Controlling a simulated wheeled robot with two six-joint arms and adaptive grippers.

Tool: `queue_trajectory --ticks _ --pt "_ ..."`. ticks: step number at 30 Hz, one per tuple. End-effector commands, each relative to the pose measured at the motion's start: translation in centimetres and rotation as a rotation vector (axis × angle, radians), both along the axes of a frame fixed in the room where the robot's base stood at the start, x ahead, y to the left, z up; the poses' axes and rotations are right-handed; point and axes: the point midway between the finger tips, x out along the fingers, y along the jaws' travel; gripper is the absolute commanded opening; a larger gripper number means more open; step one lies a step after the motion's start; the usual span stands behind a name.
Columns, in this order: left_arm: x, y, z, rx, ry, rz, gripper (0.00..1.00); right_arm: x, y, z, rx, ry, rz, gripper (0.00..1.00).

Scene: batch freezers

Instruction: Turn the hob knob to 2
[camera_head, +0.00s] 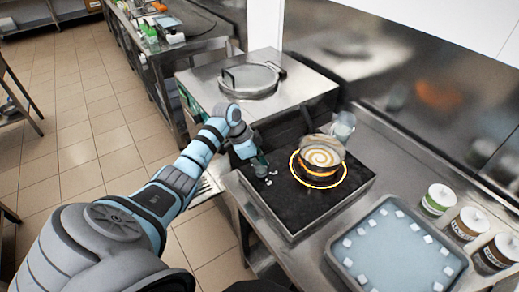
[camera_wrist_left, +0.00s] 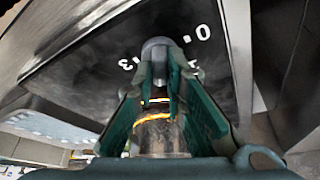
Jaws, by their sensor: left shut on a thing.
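The black hob (camera_head: 287,216) stands on the steel counter, and a ring on it glows orange around a steel pot (camera_head: 321,158). My left gripper (camera_head: 260,167) is at the hob's left edge, pointing down. In the left wrist view, the rounded grey hob knob (camera_wrist_left: 157,47) sits between the fingertips of my left gripper (camera_wrist_left: 158,75), which are shut on it. White marks surround the knob: a 0 to its upper right and a 3 to its left show, while others are partly hidden by the fingers. Which mark the knob points to, I cannot tell. My right gripper is not in view.
A glass jug (camera_head: 343,126) stands behind the pot. A grey tray (camera_head: 388,250) with several white cubes is right of the hob, with several labelled jars (camera_head: 438,199) beyond it. A steel unit with a round lid (camera_head: 250,79) stands behind the hob.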

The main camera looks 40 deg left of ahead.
Motion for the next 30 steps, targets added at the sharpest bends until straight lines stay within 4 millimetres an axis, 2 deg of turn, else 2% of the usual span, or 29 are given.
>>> queue_trajectory --ticks 17,18,21,30 --pt "-0.02 -0.01 -0.04 -0.001 0.002 -0.034 0.0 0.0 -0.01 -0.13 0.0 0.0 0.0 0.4" --pt "-0.02 -0.01 -0.04 -0.001 0.002 -0.033 0.18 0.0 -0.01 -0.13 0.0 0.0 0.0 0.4" --pt "-0.02 -0.01 -0.04 0.0 0.002 -0.033 0.32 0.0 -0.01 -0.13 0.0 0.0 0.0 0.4" --pt "-0.05 0.06 0.13 0.0 0.001 -0.033 0.32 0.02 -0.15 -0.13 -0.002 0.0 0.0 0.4"
